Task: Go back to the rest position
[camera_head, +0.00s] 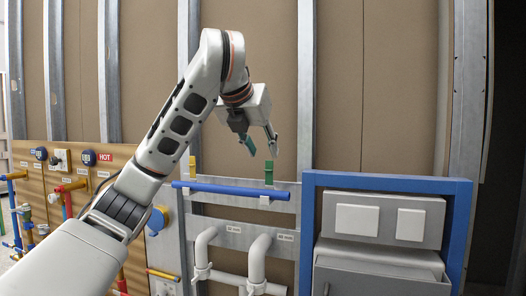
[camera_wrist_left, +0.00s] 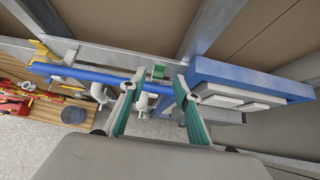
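My left arm comes in from the left in the head view and bends down at its wrist. My left gripper (camera_head: 262,151) is open, with its two green-tipped fingers apart and nothing between them. It hangs above a blue pipe (camera_head: 228,189), near the pipe's right end, and is clear of it. In the left wrist view the open gripper (camera_wrist_left: 156,84) also has its fingers spread. The blue pipe (camera_wrist_left: 90,74) lies beyond them, lengthwise along the wall rail. My right gripper is in neither view.
A yellow clip (camera_head: 192,167) and a green clip (camera_head: 269,171) stand at the blue pipe. White bent pipes (camera_head: 258,262) are below. A blue frame (camera_head: 390,182) around a grey unit projects at right. Valves and a "HOT" label (camera_head: 105,157) are at left. The upper wall is clear.

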